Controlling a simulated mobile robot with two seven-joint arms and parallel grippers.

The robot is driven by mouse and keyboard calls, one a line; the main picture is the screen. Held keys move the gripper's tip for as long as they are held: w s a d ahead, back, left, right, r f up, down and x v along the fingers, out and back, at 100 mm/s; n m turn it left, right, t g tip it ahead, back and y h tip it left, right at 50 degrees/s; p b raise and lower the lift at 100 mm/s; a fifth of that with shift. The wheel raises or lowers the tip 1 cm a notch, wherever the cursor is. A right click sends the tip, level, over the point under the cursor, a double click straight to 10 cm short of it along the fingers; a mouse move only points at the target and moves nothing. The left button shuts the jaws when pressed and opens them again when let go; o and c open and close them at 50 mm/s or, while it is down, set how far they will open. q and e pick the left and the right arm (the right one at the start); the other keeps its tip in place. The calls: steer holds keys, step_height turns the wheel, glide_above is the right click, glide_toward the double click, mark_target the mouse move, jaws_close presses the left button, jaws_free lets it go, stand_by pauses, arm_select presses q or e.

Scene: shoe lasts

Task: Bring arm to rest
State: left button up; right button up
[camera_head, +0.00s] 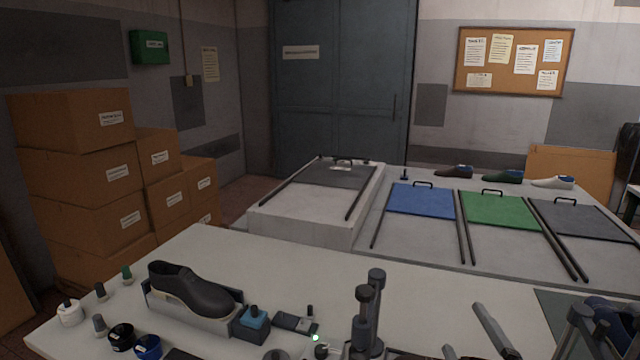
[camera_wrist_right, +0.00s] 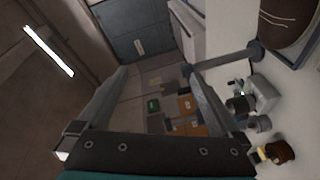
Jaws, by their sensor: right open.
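My right gripper (camera_head: 462,328) shows partly at the bottom of the head view, right of centre, with its grey fingers pointing up and left over the bench. In the right wrist view the same gripper (camera_wrist_right: 155,70) has its two fingers spread, with nothing between them. Beyond the fingers are the stacked boxes and the door. I see no left gripper in either view.
A black shoe (camera_head: 195,289) rests in a holder on the white bench (camera_head: 420,290). Several small pots stand at the left. A dark upright fixture (camera_head: 366,315) stands near the front. Cardboard boxes (camera_head: 75,165) are stacked behind at left. Blue (camera_head: 421,201) and green (camera_head: 499,210) panels lie behind.

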steer(key=s+f+m+g+h, duration=0.1)
steer(key=s+f+m+g, duration=0.6)
steer(key=f, duration=0.4)
steer(key=s+a+f+m+g+y, duration=0.1)
steer(key=s+a+f+m+g, duration=0.15)
steer(key=s, duration=0.45)
steer(key=s+a+f+m+g+y, duration=0.15)
steer(key=s+a+f+g, duration=0.25)
steer(key=s, duration=0.4)
step_height(320, 180, down, 27)
steer(key=s+g+b, duration=0.2)
steer(key=b, duration=0.3)
steer(key=s+d+f+b, duration=0.3)
steer(key=s+f+b, duration=0.2)
steer(key=s+f, duration=1)
step_height(320, 180, down, 4)
steer(key=shift+r+g, duration=0.1)
steer(key=shift+g, duration=0.25)
